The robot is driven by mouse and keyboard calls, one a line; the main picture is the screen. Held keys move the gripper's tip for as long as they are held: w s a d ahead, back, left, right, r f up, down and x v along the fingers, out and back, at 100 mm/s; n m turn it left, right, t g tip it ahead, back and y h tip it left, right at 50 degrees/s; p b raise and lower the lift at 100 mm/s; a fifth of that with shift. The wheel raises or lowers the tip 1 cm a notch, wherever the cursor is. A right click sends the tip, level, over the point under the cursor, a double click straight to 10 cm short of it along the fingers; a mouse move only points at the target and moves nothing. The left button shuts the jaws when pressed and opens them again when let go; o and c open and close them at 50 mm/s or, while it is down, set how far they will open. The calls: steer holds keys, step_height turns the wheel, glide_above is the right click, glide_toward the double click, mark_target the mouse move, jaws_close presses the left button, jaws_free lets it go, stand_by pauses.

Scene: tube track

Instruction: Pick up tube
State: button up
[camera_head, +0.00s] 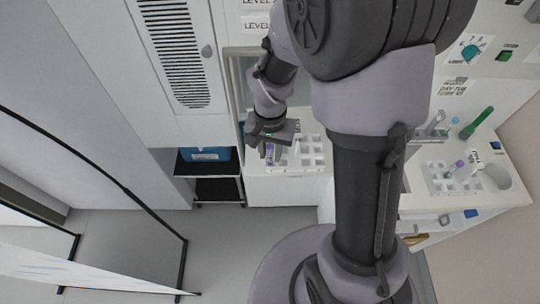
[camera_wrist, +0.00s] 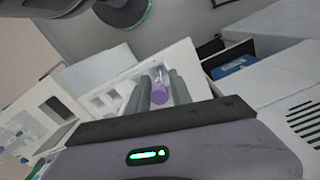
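A purple-capped tube (camera_wrist: 159,93) shows in the wrist view, between the two dark fingers of my gripper (camera_wrist: 160,88). The fingers lie close on either side of it; I cannot tell whether they touch it. A white rack (camera_wrist: 97,99) with square holes is just beside the tube. In the head view my gripper (camera_head: 271,148) is low over the left end of the white rack (camera_head: 312,160), with the tube mostly hidden by it. I cannot tell whether the tube still sits in the rack.
At the right, a second white rack (camera_head: 436,180) holds a purple-capped tube (camera_head: 458,166), with a round white holder (camera_head: 497,177) beside it. A green tube (camera_head: 477,122) leans behind. A blue bin (camera_head: 212,154) stands on a dark shelf left of the counter.

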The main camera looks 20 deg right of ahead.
jaws_close()
step_height(320, 180, up, 10)
steer(key=p, duration=0.2)
steer(key=shift+p, duration=0.4)
